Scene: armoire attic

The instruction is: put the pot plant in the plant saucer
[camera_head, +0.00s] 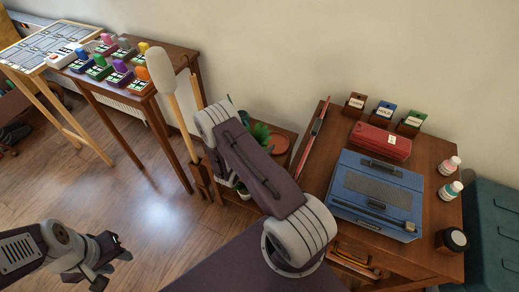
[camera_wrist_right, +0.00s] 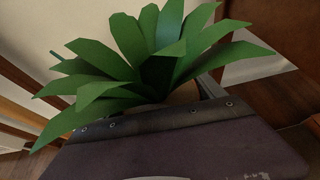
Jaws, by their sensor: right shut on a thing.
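The pot plant, with broad pointed green leaves, fills the upper part of the right wrist view (camera_wrist_right: 155,60); a little of its tan pot (camera_wrist_right: 185,94) shows under the leaves. My right gripper (camera_wrist_right: 190,106) is shut on it. In the head view my right arm hides most of this gripper and the pot, and green leaves (camera_head: 260,132) show beside the arm. A round terracotta plant saucer (camera_head: 279,144) lies on the small wooden stand, just right of those leaves. My left gripper (camera_head: 115,268) looks open and empty above the floor at lower left.
A wooden desk (camera_head: 424,172) at right holds a blue case (camera_head: 378,185), a red box (camera_head: 381,141) and bottles. A table with coloured items (camera_head: 120,75) stands at upper left. A pale-headed upright tool (camera_head: 162,72) stands left of my arm.

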